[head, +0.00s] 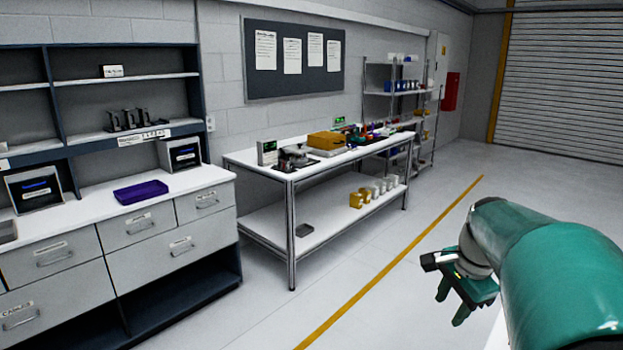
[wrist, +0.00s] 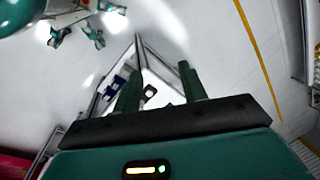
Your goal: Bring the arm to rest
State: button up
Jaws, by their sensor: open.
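A workbench (head: 262,158) with tools and a yellow box (head: 325,140) stands mid-room. A drawer counter (head: 75,205) with a purple tray (head: 140,191) is at left. A wire shelf (head: 390,95) stands behind.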

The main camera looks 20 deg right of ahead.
jog(key=s+a+n+t, duration=0.1)
jog(key=s+a+n, duration=0.2)
jog(key=a+n, duration=0.6)
jog(key=s+a+n+t, duration=0.2)
jog(key=a+n, duration=0.8)
jog(key=a, duration=1)
jog(key=shift+s+f, duration=0.25)
jog(key=shift+s, duration=0.25)
jog(key=shift+c, duration=0.6)
jog(key=shift+d, duration=0.2)
